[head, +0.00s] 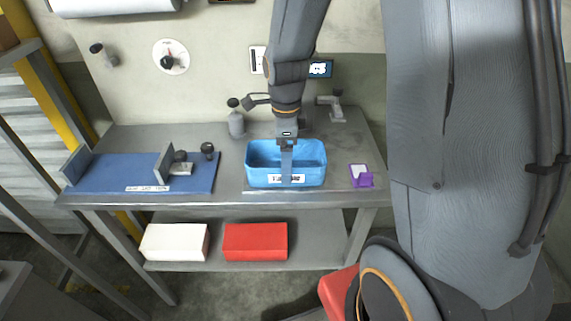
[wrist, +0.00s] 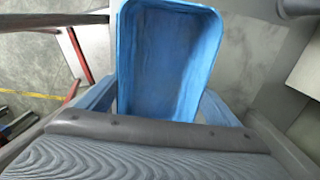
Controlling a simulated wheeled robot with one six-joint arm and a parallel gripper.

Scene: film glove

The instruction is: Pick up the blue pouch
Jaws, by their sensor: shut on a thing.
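A blue open-topped bin (head: 257,178) with a white label on its front is at the middle of the workbench. It looks empty inside. No separate blue pouch shows. My gripper (head: 287,165) comes down over the bin from above. One finger lies across the front wall and partly covers the label; the far finger is hidden in the head view. The gripper is shut on the bin. I cannot tell whether the bin rests on the bench or is slightly raised.
A blue mat (head: 105,175) with grey upright plates lies at the left of the workbench (head: 225,198). A purple holder (head: 361,176) stands to the right of the bin. A grey bottle (head: 236,124) stands behind it. White (head: 175,242) and red (head: 255,241) boxes sit on the lower shelf.

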